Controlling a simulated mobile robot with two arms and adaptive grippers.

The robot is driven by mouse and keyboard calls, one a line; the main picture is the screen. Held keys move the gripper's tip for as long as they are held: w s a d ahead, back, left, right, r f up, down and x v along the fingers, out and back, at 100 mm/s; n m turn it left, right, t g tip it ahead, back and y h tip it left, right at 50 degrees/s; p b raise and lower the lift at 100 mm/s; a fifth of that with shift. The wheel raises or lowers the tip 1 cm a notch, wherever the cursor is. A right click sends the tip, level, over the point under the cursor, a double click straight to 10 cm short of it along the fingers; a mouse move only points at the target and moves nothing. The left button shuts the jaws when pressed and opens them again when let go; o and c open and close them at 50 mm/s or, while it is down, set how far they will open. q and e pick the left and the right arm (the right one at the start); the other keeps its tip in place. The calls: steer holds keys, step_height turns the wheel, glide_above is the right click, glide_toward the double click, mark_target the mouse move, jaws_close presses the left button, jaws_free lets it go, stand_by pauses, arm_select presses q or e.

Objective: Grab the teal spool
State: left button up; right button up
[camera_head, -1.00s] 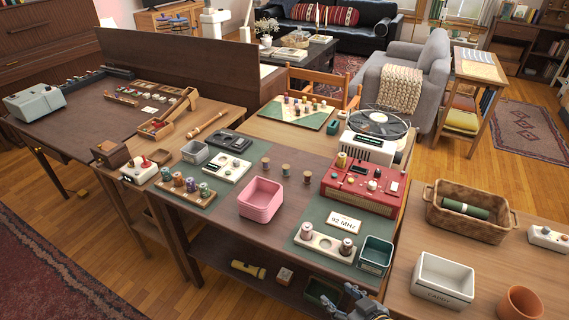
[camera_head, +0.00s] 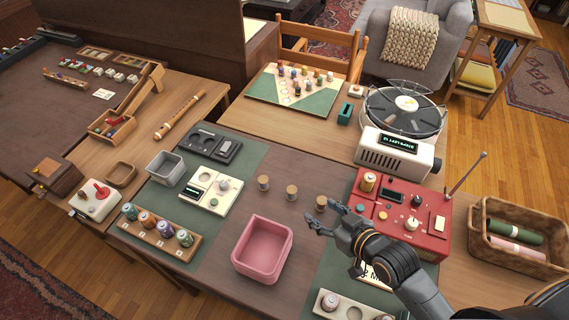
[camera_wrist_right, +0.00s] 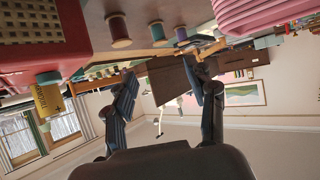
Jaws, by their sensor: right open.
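Three small wooden-ended spools stand upright in a row on the table, in the head view. My left gripper is out of view.
A pink bin (camera_head: 242,248) stands left of the right gripper, and a red radio (camera_head: 427,238) with an antenna stands to its right. A wooden rack (camera_head: 180,250) at the left holds several coloured spools, some teal-looking. Behind are a record player (camera_head: 400,160) and a board (camera_head: 262,88).

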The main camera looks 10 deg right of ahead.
glide_toward(293, 190)
steer(key=shift+w+a, duration=0.25)
steer(key=x, duration=0.2)
steer(key=shift+w+f, duration=0.2)
steer(key=shift+w+a+f, duration=0.15)
steer(key=shift+w+f, duration=0.05)
steer(key=shift+w, duration=0.15)
steer(key=shift+w+a+f+p, duration=0.1)
steer(key=shift+w+f+p, duration=0.05)
steer(key=shift+w+p, duration=0.2)
steer(key=x, duration=0.3)
steer(key=shift+f, duration=0.15)
steer(key=shift+w+a+f, duration=0.2)
steer(key=shift+w, duration=0.2)
steer(key=c, duration=0.9)
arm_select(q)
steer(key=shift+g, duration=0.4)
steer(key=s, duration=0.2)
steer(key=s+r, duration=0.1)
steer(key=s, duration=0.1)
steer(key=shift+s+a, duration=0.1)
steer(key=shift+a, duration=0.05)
arm_select(e)
steer(key=shift+c, duration=0.4)
